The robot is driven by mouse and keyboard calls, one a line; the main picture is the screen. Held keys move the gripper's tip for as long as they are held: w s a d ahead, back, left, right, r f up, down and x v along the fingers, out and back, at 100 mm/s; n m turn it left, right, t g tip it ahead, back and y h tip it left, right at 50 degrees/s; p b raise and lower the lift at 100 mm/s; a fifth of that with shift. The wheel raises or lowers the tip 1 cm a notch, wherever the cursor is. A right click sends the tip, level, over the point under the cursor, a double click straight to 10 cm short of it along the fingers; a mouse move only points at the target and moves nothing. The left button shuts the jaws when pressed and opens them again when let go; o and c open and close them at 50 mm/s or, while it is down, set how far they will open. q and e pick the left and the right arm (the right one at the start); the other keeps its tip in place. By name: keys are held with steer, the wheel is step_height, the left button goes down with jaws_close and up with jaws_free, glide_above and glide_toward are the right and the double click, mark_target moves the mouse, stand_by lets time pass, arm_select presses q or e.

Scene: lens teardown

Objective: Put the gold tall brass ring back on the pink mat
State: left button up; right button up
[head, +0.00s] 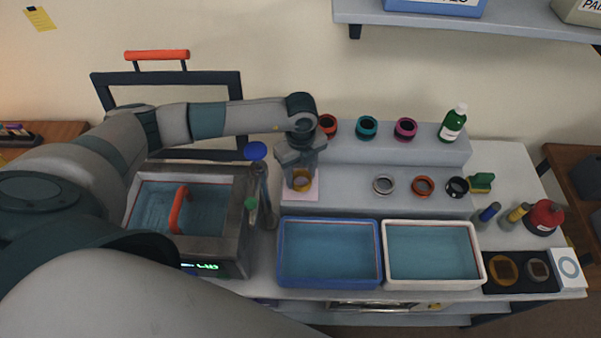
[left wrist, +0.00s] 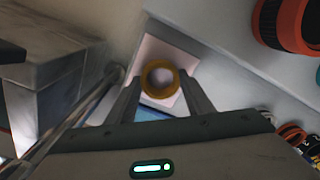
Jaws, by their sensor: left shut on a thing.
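The gold tall brass ring (head: 302,184) is between the fingers of my left gripper (head: 301,176), which is shut on it. The pink mat (head: 309,195) lies on the lower grey step, under the gripper. In the left wrist view the ring (left wrist: 144,78) is round and seen from above, between the two fingertips (left wrist: 160,84), with the pink mat (left wrist: 155,50) behind it. I cannot tell whether the ring touches the mat or is just above it. My right gripper is not in view.
A steel ultrasonic bath (head: 240,225) stands left of the mat, with blue- and green-capped bottles between. A blue tray (head: 283,270) and a white tray (head: 480,270) are in front. Several rings stand on the steps to the right, including a silver ring (head: 383,185).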

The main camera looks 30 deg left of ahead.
arm_select(q)
steer(key=shift+f, duration=0.25)
steer(key=o, duration=1.1)
steer(key=shift+r, duration=0.1)
steer(key=shift+r, duration=0.15)
steer(key=shift+r+b, duration=0.45)
step_height(320, 180, up, 11)
steer(key=b, duration=0.5)
